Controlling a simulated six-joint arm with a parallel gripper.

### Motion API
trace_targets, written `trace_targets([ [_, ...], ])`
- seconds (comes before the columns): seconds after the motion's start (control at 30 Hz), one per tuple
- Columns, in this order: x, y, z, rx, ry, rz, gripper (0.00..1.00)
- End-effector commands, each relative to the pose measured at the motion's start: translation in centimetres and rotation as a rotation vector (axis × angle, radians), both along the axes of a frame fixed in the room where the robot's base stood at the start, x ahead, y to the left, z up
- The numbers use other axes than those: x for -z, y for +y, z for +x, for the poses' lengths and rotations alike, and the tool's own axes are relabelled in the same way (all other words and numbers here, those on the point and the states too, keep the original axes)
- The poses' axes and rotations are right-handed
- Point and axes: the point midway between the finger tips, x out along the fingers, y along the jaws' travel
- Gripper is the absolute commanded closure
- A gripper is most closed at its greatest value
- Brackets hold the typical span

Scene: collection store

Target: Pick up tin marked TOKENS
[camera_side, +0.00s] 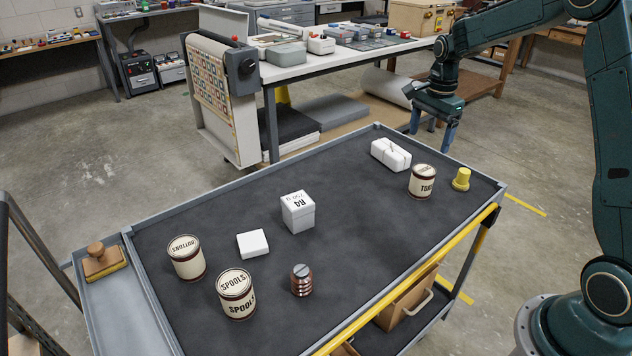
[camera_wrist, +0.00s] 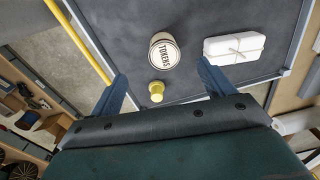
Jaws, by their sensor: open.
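The tin marked TOKENS (camera_side: 422,184) stands upright near the right end of the dark cart top, its label partly turned away. In the wrist view the tin (camera_wrist: 164,51) shows its lid with TOKENS printed on it, ahead of the fingers and between their lines. My gripper (camera_side: 429,138) is open and empty, above and beyond the far right edge of the cart, fingers pointing down. In the wrist view my gripper (camera_wrist: 167,88) has its two blue fingers spread wide, apart from the tin.
A yellow peg-like piece (camera_side: 461,179) stands close beside the tin, and a white tied parcel (camera_side: 391,154) lies on its other side. A white box (camera_side: 298,211), a tin marked SPOOLS (camera_side: 236,294) and a tin marked BUTTONS (camera_side: 186,257) stand further left. A raised rim edges the cart.

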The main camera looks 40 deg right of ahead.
Motion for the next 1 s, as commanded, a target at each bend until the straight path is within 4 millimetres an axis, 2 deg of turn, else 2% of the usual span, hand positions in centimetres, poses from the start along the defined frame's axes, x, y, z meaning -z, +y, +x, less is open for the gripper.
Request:
trace_targets([
  [0.1,1.8,-1.4,0.6,0.077,0.02,0.011,0.19],
  [0.2,2.6,-2.0,0.8,0.115,0.028,0.015,0.19],
  [0.5,3.1,-2.2,0.9,0.134,0.032,0.017,0.19],
  [0.67,4.1,-2.2,0.9,0.133,0.033,0.017,0.19],
  [1.0,8.9,-2.1,0.8,0.132,0.035,0.018,0.19],
])
